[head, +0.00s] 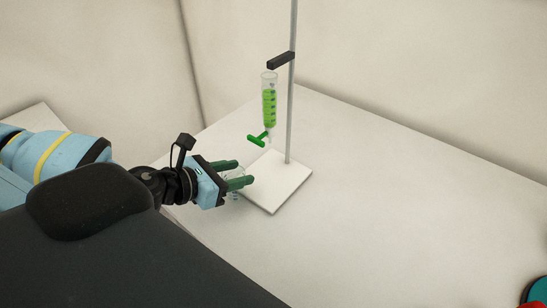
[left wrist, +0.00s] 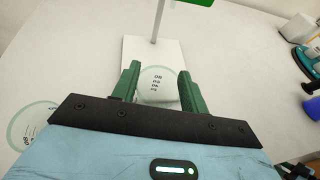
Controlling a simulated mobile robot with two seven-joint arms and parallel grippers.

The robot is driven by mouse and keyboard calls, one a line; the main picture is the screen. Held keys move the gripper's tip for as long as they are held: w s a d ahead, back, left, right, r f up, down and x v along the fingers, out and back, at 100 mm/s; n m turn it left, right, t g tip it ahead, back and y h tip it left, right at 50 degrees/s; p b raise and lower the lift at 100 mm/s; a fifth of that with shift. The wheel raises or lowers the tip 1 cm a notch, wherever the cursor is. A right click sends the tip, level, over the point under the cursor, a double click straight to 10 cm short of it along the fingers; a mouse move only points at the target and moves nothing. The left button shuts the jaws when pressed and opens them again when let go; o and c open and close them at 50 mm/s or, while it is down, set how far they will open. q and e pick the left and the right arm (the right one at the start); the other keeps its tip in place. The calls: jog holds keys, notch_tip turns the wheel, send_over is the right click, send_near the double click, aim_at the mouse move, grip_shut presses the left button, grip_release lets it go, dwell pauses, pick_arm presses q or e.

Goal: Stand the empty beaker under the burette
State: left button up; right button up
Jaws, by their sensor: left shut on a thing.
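The clear beaker (left wrist: 157,88) with dark scale marks sits between my left gripper's green fingers, and no liquid shows in it. My left gripper (head: 243,172) is shut on it at the left edge of the stand's white base (head: 280,184). In the left wrist view the gripper (left wrist: 159,82) has one finger on each side of it. I cannot tell whether its bottom touches anything. The burette (head: 269,105), holding green liquid, hangs above the base, up and right of the gripper. Its green stopcock (head: 258,139) is near its tip. My right gripper is out of view.
A second clear round vessel (left wrist: 30,125) with marks stands left of the gripper in the left wrist view. The grey rod (head: 291,95) and dark clamp (head: 281,60) rise from the base. Teal and red items (head: 537,294) lie far right. The table right of the stand is clear.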

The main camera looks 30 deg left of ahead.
pick_arm(q)
jog(key=w, duration=0.2)
jog(key=w+d, duration=0.1)
jog(key=w, duration=0.2)
jog(key=shift+w+d+r, duration=0.15)
jog(key=shift+w+d, duration=0.15)
jog(key=shift+w, duration=0.1)
jog(key=shift+w+d, duration=0.15)
jog(key=shift+w, duration=0.3)
jog(key=w, duration=0.1)
jog(key=w+d, duration=0.1)
jog(key=w, duration=0.1)
jog(key=shift+w+p, duration=0.1)
jog(key=shift+p, duration=0.25)
jog(key=shift+f, duration=0.8)
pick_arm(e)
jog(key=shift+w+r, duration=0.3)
pick_arm(q)
jog(key=shift+f, duration=0.15)
jog(key=o, duration=1.1)
jog(key=shift+c, duration=0.2)
